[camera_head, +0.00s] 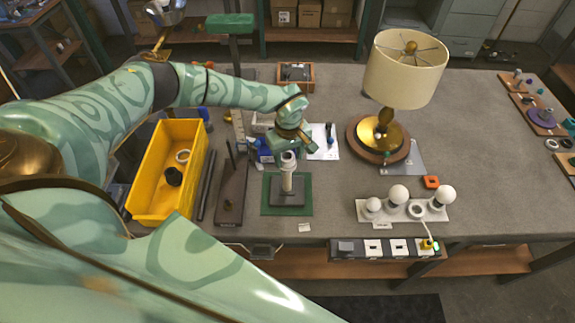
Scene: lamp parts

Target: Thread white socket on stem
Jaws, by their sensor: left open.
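A pale upright stem (287,182) stands on a dark square base on a green mat (300,209). A small white socket (289,158) is at the top of the stem, in line with it; I cannot tell how far it is threaded. My left gripper (291,148) is open, pointing down right at the socket, with its fingers around or just above it. The wrist partly hides the area behind, and contact is too small to tell. My right gripper is not in view.
A yellow bin (145,175) holding a black part and a pale ring stands left. A dark wooden block with an upright rod (232,190) is between bin and mat. A shaded lamp (405,75) and a white bulb holder (385,215) stand right.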

